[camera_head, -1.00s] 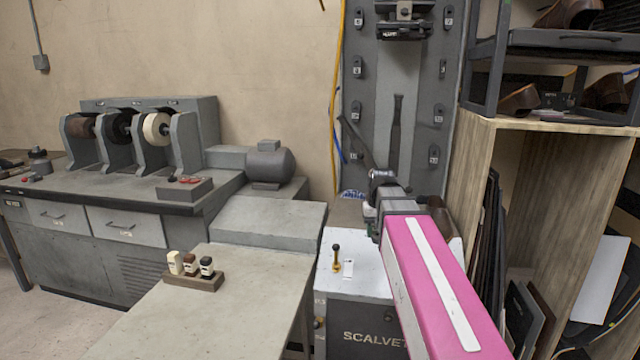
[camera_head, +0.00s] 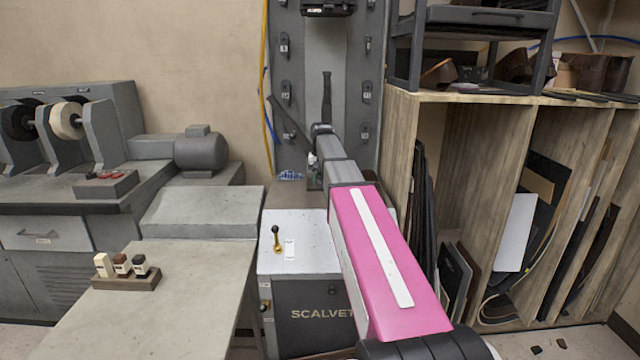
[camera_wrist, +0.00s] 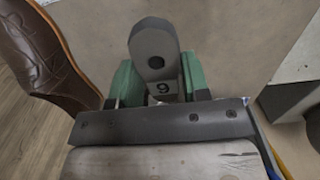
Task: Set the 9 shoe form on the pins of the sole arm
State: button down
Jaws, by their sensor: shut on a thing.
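In the wrist view, my gripper (camera_wrist: 157,80) has green fingers shut on the grey 9 shoe form (camera_wrist: 150,44). The form has a rounded end, a dark oval hole and a black 9 on its face, and it juts out beyond the fingers. In the head view, my pink arm reaches towards the machine marked SCALVET (camera_head: 292,312), and the gripper and form are too hidden to make out. I cannot make out the sole arm or its pins in either view.
A grey upright board (camera_head: 352,95) with numbered holders stands behind. A wooden rack (camera_head: 400,150) with sheets is at right. A grey bench (camera_head: 190,270) with a block of small bottles (camera_head: 125,282) is at left. A brown shoe (camera_wrist: 45,55) is near the gripper in the wrist view.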

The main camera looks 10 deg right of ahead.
aim_at(321, 202)
jog(key=shift+f, duration=3.55)
jog(key=shift+f, duration=0.3)
jog(key=c, duration=0.5)
grip_release()
